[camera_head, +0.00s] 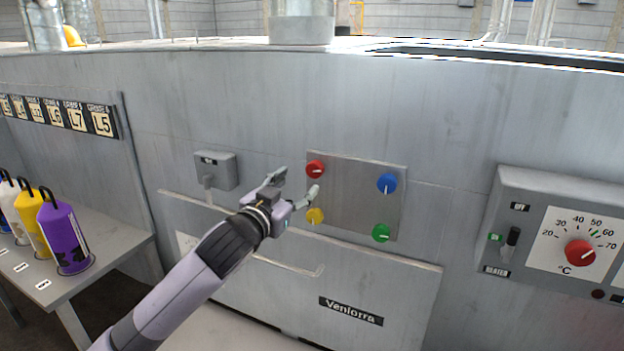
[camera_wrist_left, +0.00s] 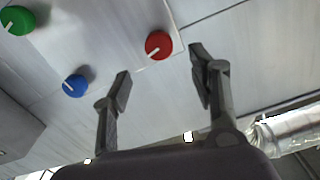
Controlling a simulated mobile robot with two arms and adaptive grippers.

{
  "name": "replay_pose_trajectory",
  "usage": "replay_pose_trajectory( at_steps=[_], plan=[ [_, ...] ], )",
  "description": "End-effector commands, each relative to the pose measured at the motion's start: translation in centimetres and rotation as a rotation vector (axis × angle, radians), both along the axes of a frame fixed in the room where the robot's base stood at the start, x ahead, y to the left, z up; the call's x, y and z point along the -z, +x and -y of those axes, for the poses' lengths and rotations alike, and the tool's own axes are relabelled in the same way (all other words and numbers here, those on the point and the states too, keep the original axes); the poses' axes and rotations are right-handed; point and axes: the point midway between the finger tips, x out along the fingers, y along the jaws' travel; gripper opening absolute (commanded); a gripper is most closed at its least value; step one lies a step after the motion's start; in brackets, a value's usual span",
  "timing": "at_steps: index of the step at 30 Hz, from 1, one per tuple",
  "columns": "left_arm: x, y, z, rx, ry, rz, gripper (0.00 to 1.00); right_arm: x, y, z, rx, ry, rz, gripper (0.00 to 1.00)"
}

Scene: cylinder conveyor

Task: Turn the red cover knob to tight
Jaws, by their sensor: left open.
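The red cover knob (camera_head: 315,169) sits at the upper left corner of a square metal cover plate (camera_head: 352,195) on the grey wall. In the left wrist view the red knob (camera_wrist_left: 158,45) lies ahead of the fingers, between their lines, with its white mark pointing down-left. My left gripper (camera_head: 299,184) is open and empty, just left of the red knob and apart from it. The left gripper's two fingers (camera_wrist_left: 160,75) show spread in the wrist view. My right gripper is in neither view.
The plate also has a blue knob (camera_head: 387,183), a yellow knob (camera_head: 315,216) and a green knob (camera_head: 381,232). A grey switch box (camera_head: 215,170) is to the left. A heater panel (camera_head: 508,190) with a red dial (camera_head: 580,253) is to the right. A side table holds bottles (camera_head: 66,238).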

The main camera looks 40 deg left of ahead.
Motion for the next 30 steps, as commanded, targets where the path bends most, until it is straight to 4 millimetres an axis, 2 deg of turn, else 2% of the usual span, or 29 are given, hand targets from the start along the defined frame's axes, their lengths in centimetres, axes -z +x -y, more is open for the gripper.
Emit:
replay_pose_trajectory(
  at_steps=[1,6,12,18,26,30],
  plan=[
    [-0.1,1.2,-0.4,0.000,0.001,0.004,0.54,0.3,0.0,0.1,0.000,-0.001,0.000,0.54],
    [-0.1,4.5,-1.5,-0.001,0.000,0.002,0.54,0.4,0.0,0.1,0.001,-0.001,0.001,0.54],
    [-0.2,7.2,-2.3,-0.001,0.000,0.002,0.54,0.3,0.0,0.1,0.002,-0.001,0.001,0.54],
    [0.0,8.2,-2.6,0.000,0.000,0.001,0.54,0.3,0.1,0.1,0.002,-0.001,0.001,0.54],
    [0.0,8.3,-2.6,0.001,0.000,0.001,0.54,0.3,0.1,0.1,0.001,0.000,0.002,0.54],
    [0.0,8.3,-2.6,0.001,0.000,0.001,0.46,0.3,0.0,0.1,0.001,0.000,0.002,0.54]
  ],
)
